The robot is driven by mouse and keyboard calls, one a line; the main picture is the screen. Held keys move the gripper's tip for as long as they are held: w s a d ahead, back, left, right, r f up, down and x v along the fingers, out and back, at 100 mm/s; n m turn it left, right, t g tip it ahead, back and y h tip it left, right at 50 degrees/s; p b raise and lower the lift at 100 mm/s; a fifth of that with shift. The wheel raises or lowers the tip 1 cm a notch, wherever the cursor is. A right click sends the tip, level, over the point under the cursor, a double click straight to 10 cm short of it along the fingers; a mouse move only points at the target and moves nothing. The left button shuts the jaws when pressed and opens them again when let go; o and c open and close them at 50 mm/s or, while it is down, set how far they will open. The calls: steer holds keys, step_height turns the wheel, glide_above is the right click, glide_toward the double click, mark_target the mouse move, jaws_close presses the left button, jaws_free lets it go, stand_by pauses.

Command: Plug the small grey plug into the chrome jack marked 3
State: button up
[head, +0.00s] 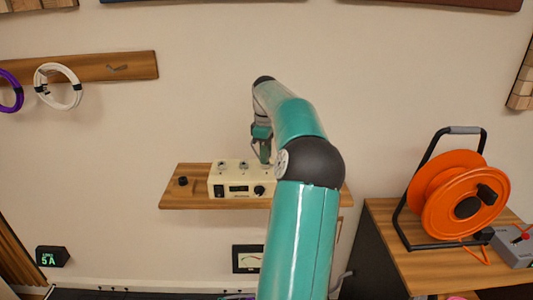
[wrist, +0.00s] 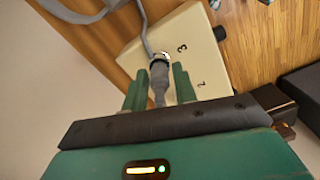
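The small grey plug (wrist: 159,82) is between the two green fingers of my gripper (wrist: 160,72) in the wrist view; the fingers look closed on its sides. Its far end meets the chrome jack (wrist: 162,57) beside the printed 3 on the cream box (wrist: 205,45). I cannot tell how deep the plug sits. In the head view the cream box (head: 231,180) stands on a wooden shelf, and my gripper (head: 265,153) points down at its top right part. My arm hides the box's right side there.
The wooden shelf (head: 177,198) is fixed to the wall, with a small black thing (head: 183,181) left of the box. A grey cable (wrist: 143,25) runs near the jack. A meter (head: 247,259) is below. An orange cable reel (head: 465,195) stands on a bench at right.

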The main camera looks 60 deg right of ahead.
steer(key=shift+o, duration=1.3)
steer(key=shift+s, duration=0.1)
step_height(320, 180, up, 14)
steer(key=shift+f, duration=0.1)
